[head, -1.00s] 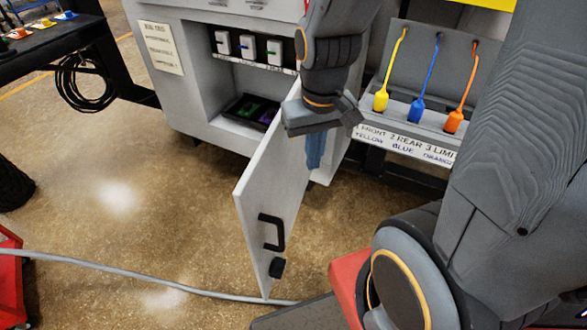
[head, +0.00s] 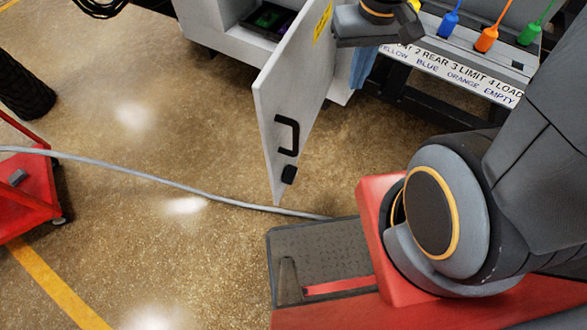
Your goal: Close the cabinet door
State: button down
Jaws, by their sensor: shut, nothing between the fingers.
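The cabinet door (head: 288,92) stands open from the grey cabinet (head: 220,38), swung out towards me. Its handle face, turned to the right, carries a black handle (head: 287,136), a small black block below it and a yellow label near the top. My gripper (head: 375,28) is at the upper edge of the head view, to the right of the door's handle face. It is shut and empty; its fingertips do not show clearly. Whether it touches the door I cannot tell. The cabinet's upper part is out of view.
A labelled bench (head: 450,72) with coloured plugs stands right of the cabinet. A blue cloth-like thing (head: 363,67) hangs between them. A grey cable (head: 160,183) crosses the floor below the door. A red cart (head: 30,190) is at left. The floor between is open.

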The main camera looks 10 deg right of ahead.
aim_at(290, 92)
jog(key=z, duration=0.05)
jog(key=k, duration=1)
jog(key=u, duration=0.55)
